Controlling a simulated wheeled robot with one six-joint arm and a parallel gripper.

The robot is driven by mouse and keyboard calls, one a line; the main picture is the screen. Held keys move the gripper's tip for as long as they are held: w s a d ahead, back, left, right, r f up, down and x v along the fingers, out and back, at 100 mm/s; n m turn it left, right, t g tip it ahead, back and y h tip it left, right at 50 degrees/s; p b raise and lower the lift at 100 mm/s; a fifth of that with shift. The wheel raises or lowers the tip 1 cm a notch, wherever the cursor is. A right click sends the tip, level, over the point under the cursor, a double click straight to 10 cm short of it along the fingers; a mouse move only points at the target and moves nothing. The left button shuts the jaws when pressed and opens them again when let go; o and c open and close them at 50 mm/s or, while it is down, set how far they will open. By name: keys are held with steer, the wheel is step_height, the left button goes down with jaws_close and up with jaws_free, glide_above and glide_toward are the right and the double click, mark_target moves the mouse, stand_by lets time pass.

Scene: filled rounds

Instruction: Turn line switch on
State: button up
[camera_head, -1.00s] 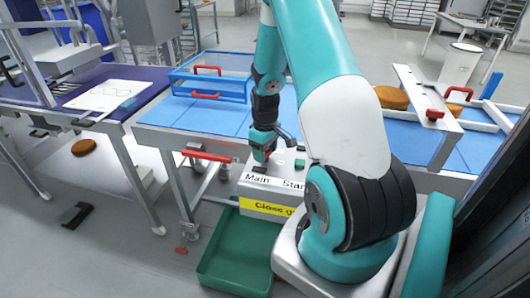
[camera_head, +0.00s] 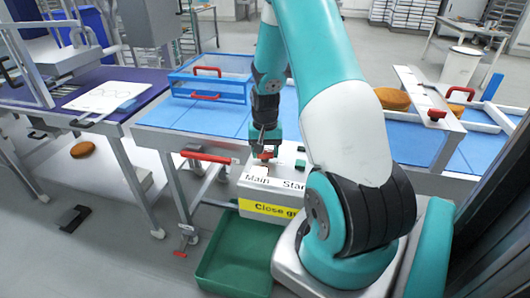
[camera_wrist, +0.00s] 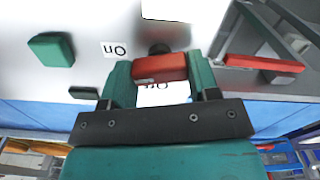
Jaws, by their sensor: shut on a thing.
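The control box (camera_head: 262,184) has a white top marked "Main" and "Start" and a yellow front label, partly hidden by my arm. My gripper (camera_head: 266,156) is low over its top on the "Main" side. In the wrist view my gripper (camera_wrist: 161,75) has its two teal fingers either side of a red switch handle (camera_wrist: 160,68) and is shut on it. The handle is next to a dark round hub (camera_wrist: 158,48). An "On" label (camera_wrist: 115,50) is left of the handle; another label, seemingly "Off" (camera_wrist: 158,88), is partly hidden behind the gripper.
A green button (camera_wrist: 50,50) sits left of the switch in the wrist view. A red bar handle (camera_head: 207,157) is left of the box, and a green bin (camera_head: 222,257) stands below. A blue-framed clear guard (camera_head: 208,85) is on the blue belt behind.

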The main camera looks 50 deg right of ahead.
mark_target(265, 152)
steer(key=shift+m, duration=1.5)
steer(key=o, duration=0.9)
steer(key=shift+r, duration=0.1)
step_height(265, 152, up, 17)
steer(key=b, duration=0.2)
steer(key=shift+r+b, duration=0.15)
steer(key=shift+b, duration=0.2)
